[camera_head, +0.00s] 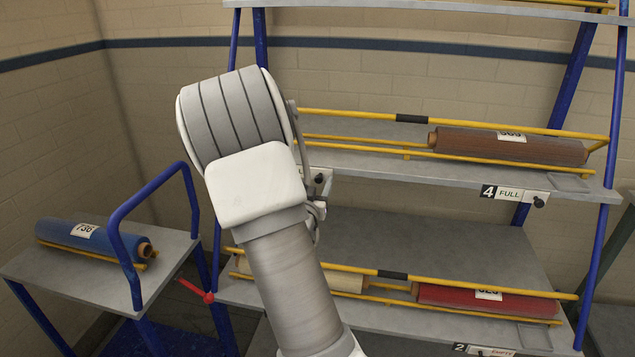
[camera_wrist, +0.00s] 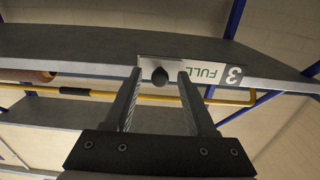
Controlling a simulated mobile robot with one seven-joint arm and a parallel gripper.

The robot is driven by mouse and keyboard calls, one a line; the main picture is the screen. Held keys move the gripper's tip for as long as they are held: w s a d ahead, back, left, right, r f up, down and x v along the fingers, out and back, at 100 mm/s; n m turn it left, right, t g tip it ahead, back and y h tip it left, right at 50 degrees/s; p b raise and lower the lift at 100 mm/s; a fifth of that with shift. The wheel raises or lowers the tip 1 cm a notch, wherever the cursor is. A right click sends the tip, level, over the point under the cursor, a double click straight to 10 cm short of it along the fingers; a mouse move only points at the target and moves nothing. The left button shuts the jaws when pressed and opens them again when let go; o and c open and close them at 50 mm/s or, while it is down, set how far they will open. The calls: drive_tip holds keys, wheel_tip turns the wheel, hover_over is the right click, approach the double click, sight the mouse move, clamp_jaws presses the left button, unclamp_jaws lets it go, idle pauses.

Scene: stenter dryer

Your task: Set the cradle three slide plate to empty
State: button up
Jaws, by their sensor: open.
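The cradle three slide plate (camera_wrist: 200,70) is on the grey shelf edge in the wrist view, which shows it upside down. My gripper (camera_wrist: 159,73) is open, with one finger on each side of the knob. I cannot tell whether either finger touches it. In the head view my arm hides most of this plate and most of the gripper.
The cradle four plate (camera_head: 515,196) reads FULL below a brown roll (camera_head: 510,145). On the lower shelf are a red roll (camera_head: 485,300), a cream roll (camera_head: 340,280) and a cradle two plate (camera_head: 483,350) reading EMPTY. A cart with a blue roll (camera_head: 90,237) stands left. Yellow rails run along the shelves.

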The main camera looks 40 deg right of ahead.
drive_tip(key=shift+c, duration=0.3)
clamp_jaws()
idle(0.9)
drive_tip(key=w+a+b, duration=0.1)
drive_tip(key=w+a, duration=0.3)
drive_tip(key=shift+w, duration=0.4)
